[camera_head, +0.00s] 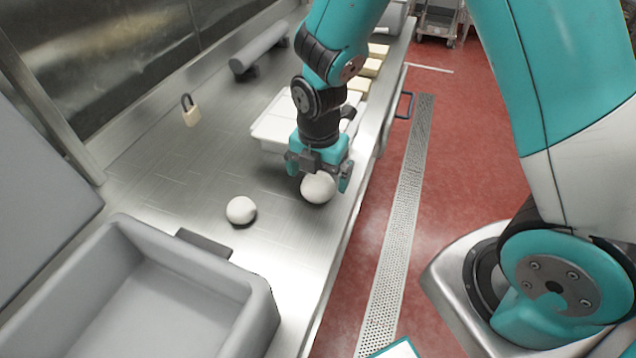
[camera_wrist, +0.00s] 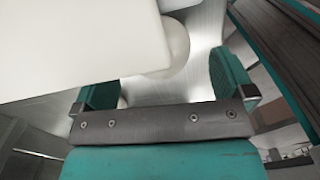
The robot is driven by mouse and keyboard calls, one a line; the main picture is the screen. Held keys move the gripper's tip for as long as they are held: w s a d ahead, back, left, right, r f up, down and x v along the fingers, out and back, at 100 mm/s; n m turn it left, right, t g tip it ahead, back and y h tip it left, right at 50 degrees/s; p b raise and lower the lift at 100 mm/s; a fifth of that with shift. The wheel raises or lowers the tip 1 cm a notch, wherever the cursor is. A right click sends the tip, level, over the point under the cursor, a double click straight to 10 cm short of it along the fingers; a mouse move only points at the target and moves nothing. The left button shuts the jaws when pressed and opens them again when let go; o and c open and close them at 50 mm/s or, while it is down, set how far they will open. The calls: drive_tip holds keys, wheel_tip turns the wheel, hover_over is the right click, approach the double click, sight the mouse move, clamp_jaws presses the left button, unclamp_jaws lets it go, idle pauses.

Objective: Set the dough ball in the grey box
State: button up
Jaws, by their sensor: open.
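A white dough ball (camera_head: 318,188) is on the steel counter near its right edge, between the fingers of my gripper (camera_head: 319,172). My gripper points down at it with its jaws apart; I cannot tell whether a finger touches it. In the wrist view this pale ball (camera_wrist: 165,55) shows between the teal fingers, partly hidden by a white tray edge. A second white dough ball (camera_head: 241,210) lies on the counter to the left, apart from the gripper. The grey box (camera_head: 258,312) stands at the lower left, open at the top, with no contents visible.
A white tray (camera_head: 275,128) sits just behind my gripper and looms large in the wrist view (camera_wrist: 70,45). A padlock (camera_head: 190,115), a grey cylinder (camera_head: 260,47) and yellowish blocks (camera_head: 372,67) are farther back. A dark flat piece (camera_head: 204,243) lies by the box.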

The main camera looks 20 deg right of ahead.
drive_tip(key=shift+f, duration=1.45)
drive_tip(key=c, duration=1.1)
drive_tip(key=shift+a+r, duration=0.1)
drive_tip(key=shift+r, duration=0.05)
